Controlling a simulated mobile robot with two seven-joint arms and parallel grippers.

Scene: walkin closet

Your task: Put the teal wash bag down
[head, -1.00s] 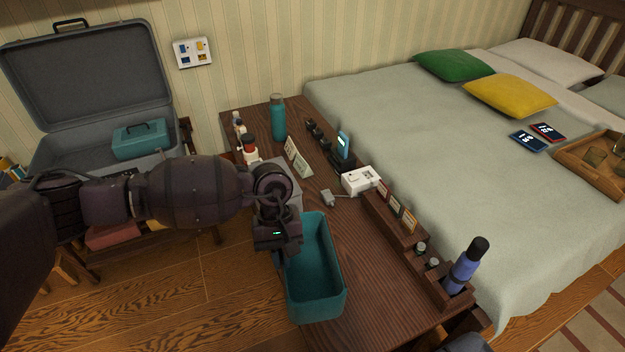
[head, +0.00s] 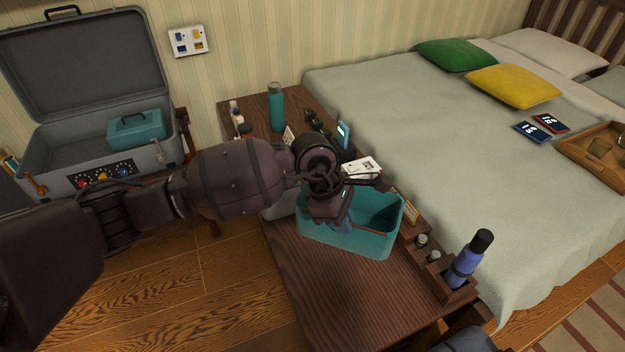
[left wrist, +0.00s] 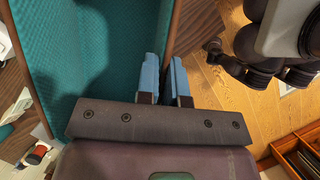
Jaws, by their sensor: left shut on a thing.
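The teal wash bag (head: 365,241) is an open-topped, box-shaped container over the dark wooden table. My left gripper (head: 341,217) is above its near-left side. In the left wrist view, the fingers (left wrist: 163,82) are shut on the rim of one wall of the bag (left wrist: 95,45). The bag looks nearly level, its inside largely empty where I can see. Whether its base touches the table, I cannot tell. My right gripper is not in view.
The dark table (head: 340,298) is clear at its near-left end. A wooden rack (head: 452,286) with a blue bottle (head: 467,258) lines its right edge. A teal bottle (head: 276,107) stands at the back. An open grey suitcase (head: 60,165) holds a teal case (head: 136,130).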

